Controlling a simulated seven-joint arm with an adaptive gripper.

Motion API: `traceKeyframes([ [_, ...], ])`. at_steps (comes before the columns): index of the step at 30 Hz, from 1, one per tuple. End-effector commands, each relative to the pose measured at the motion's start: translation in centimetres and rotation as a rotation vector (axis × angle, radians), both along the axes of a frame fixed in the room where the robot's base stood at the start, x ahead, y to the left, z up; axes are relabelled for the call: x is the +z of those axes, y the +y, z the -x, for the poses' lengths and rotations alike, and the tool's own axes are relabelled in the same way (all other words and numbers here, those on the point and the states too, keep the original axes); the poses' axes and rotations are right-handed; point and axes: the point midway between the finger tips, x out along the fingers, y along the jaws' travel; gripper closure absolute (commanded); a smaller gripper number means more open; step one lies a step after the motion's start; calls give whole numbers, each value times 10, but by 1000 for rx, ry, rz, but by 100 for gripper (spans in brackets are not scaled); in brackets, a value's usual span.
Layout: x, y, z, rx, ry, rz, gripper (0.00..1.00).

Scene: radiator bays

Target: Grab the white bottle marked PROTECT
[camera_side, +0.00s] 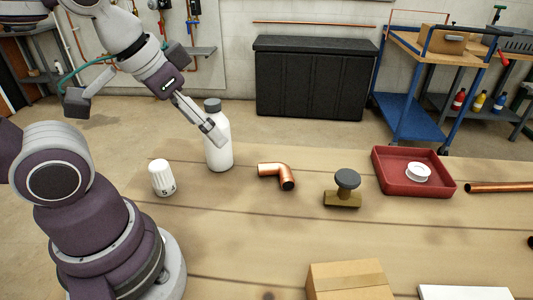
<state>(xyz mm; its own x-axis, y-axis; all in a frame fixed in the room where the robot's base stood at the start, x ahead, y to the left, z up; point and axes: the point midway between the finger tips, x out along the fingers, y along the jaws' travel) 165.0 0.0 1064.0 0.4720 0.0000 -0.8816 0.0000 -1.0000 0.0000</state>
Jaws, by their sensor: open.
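A white bottle (219,157) with a dark grey cap stands upright on the wooden table, left of centre in the side view. No PROTECT marking can be read on the side I see. My gripper (213,131) is open and slants down from the upper left, its fingers at the bottle's upper body, just below the cap. One finger overlaps the front of the bottle in the picture. The other finger is hard to make out, and I cannot tell whether the fingers touch the bottle or stand around it.
A white thermostat knob (162,178) stands left of the bottle. A copper elbow (275,174) lies to its right, then a brass valve with a grey knob (345,187). A red tray (383,178) holds a white tape roll (418,172). A cardboard box (348,280) is at the front.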

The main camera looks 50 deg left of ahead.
Motion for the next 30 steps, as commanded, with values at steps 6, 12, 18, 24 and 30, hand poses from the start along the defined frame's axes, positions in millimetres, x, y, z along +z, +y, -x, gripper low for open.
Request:
traceKeyframes([
  [6,0,0,0,-2,0,-1,31],
  [12,14,27,-26,-277,111,-148,31],
  [18,18,93,-68,-840,389,-443,31],
  [24,24,128,-91,-1291,634,-632,31],
  [30,16,139,-96,-1429,706,-670,31],
])
